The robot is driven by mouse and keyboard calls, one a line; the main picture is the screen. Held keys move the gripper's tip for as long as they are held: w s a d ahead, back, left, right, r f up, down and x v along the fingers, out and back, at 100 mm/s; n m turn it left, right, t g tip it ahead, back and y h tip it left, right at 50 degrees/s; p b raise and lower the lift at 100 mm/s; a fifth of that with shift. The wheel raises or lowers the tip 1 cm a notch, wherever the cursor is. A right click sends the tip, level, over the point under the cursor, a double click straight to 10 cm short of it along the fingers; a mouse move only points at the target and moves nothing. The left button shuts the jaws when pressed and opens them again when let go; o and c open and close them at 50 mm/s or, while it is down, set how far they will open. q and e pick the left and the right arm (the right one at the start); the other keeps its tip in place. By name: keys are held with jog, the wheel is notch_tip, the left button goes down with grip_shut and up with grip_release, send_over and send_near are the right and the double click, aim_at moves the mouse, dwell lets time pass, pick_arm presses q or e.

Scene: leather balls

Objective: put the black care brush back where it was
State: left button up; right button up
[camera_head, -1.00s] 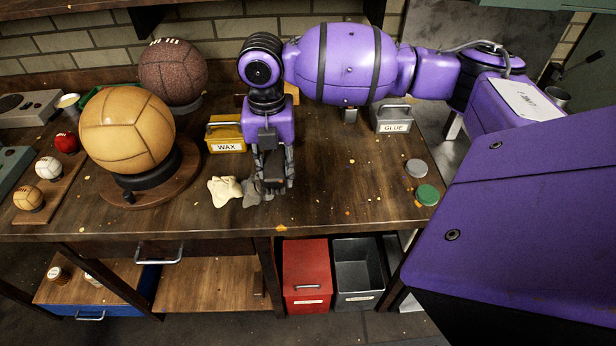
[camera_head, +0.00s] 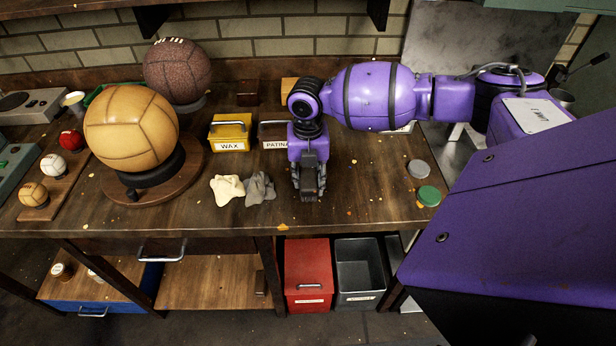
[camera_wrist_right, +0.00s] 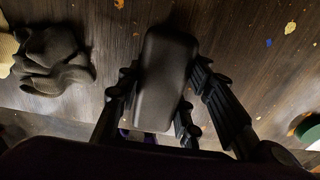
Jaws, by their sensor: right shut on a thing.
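The black care brush (camera_wrist_right: 165,75) is a dark block with rounded edges, seen from above in the right wrist view. My right gripper (camera_head: 308,192) points down over the front middle of the bench, and its fingers are shut on the two sides of the brush. In the head view the brush is mostly hidden among the dark fingers. I cannot tell whether its underside touches the bench top. My left gripper is not in view.
A grey cloth (camera_head: 259,188) and a cream cloth (camera_head: 227,188) lie left of the gripper. Behind are a yellow WAX box (camera_head: 230,132) and a PATINA box (camera_head: 273,135). Grey (camera_head: 418,169) and green (camera_head: 428,196) lids lie right. Bare bench lies between gripper and lids.

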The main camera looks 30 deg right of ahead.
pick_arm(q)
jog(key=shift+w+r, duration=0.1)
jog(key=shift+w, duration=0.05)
pick_arm(e)
jog(key=shift+r, duration=0.1)
jog(key=o, duration=0.7)
jog(key=shift+f, duration=0.2)
jog(key=shift+c, duration=0.2)
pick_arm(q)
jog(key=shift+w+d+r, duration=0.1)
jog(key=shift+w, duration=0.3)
pick_arm(e)
jog(key=o, duration=0.4)
jog(key=shift+c, duration=0.2)
jog(key=shift+r, duration=0.1)
